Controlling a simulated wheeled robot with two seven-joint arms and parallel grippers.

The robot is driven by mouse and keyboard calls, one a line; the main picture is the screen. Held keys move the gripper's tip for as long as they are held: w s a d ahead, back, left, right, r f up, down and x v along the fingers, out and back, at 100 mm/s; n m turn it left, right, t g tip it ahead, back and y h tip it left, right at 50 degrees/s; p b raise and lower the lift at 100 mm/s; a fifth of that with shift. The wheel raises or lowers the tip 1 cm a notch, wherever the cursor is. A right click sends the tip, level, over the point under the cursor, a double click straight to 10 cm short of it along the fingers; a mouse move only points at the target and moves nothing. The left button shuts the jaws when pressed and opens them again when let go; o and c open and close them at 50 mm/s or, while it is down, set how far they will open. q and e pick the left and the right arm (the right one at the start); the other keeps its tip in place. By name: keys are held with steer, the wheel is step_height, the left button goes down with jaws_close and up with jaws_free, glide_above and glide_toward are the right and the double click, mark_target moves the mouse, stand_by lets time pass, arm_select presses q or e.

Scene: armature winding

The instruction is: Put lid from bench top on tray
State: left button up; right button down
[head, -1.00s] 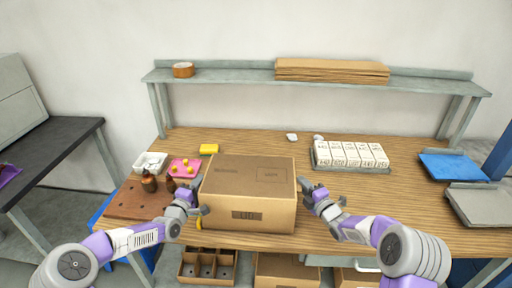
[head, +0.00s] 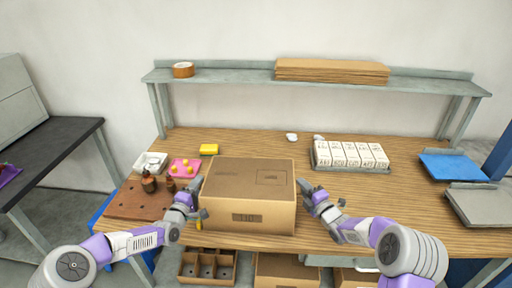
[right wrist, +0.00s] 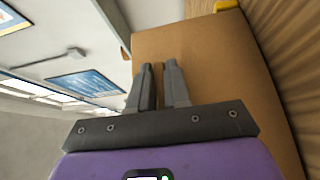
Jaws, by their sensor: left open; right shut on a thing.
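A large brown cardboard box (head: 246,192) sits near the bench's front edge. No separate lid shows clearly; I cannot tell whether its top part is one. My left gripper (head: 204,213) is open beside its left side. My right gripper (head: 306,186) is at its upper right side, shut on the box. In the right wrist view, the right gripper's fingers (right wrist: 161,75) are close together against the brown cardboard (right wrist: 220,65); their exact contact is hard to see. A shallow grey tray (head: 315,165) with several white boxes (head: 350,153) stands behind, to the right.
Left are a brown board (head: 135,201) with bottles (head: 149,183), a white dish (head: 151,162), a pink mat (head: 180,173) and a yellow block (head: 209,149). A blue bin (head: 455,166) and a grey bin (head: 483,204) are at right. A shelf (head: 230,79) spans the back.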

arm_select(q)
steer(key=p+v, duration=0.1)
steer(key=v, duration=1)
steer(key=shift+p, duration=0.3)
arm_select(e)
steer(key=shift+r, duration=0.9)
arm_select(q)
steer(key=shift+s+a, duration=0.1)
arm_select(e)
steer(key=c, duration=1)
jaws_free()
arm_select(q)
steer(key=shift+r, duration=0.1)
steer(key=shift+r, duration=0.2)
arm_select(e)
steer(key=v, duration=0.7)
steer(key=shift+s+d, duration=0.15)
steer(key=shift+s, duration=0.15)
